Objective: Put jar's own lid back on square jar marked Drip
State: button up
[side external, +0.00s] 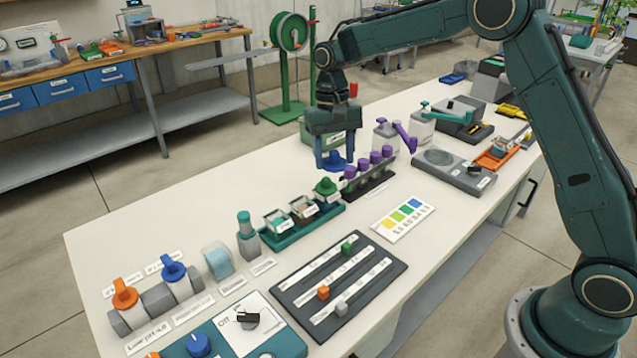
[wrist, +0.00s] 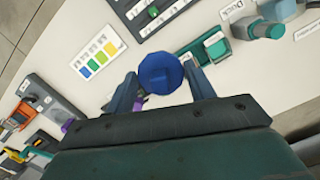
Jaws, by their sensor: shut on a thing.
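My gripper (side external: 334,165) is shut on a round blue lid (side external: 336,158), held above the bench behind the jar rack. In the wrist view the lid (wrist: 160,73) sits between the two fingers, its flat round face towards the camera. Two square glass jars without lids, a left one (side external: 278,223) and a middle one (side external: 303,209), stand in a green rack (side external: 300,232). The left one looks greenish inside, the middle one brownish. A third place in the rack carries a green lid (side external: 326,187). The jar labels are too small to read, so I cannot tell which is Drip.
A dark rack of purple-capped vials (side external: 368,172) stands close to the right of my gripper. A colour chart (side external: 403,219) and a dark slider board (side external: 338,286) lie in front. Beside the jars stands a teal-topped bottle (side external: 246,235). The bench's back left is clear.

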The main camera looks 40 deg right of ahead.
jog(key=shift+w+a+f+m, duration=0.4)
jog(key=shift+w+a+m, duration=0.1)
jog(key=shift+m, duration=0.1)
jog(key=w+a+f+m+t+y, duration=0.1)
jog(key=w+a+f+m, duration=0.5)
jog(key=a+m, duration=0.4)
jog(key=shift+w+f+m, duration=0.3)
jog(key=shift+f+m, duration=0.2)
jog(key=shift+f, duration=0.05)
jog(key=shift+f, duration=0.15)
jog(key=shift+f, duration=2.5)
